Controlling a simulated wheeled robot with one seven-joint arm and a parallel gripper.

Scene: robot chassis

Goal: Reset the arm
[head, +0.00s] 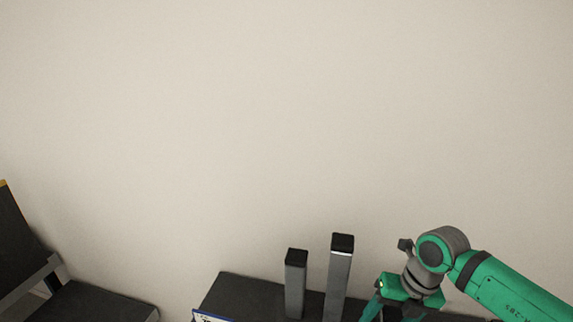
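My arm comes in from the right edge in the head view, green with grey joints. My gripper (392,312) points down at the bottom edge, right of two grey posts. Its two fingers stand apart with a gap between them, so it looks open. The fingertips are cut off by the bottom edge, and whatever is below them is hidden. I see nothing held in the part that shows.
A shorter grey post (296,285) and a taller grey post (339,278), both with black tops, stand by a dark surface (245,291). Another dark piece of furniture (90,303) is at the lower left. A plain beige wall (280,120) fills the rest.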

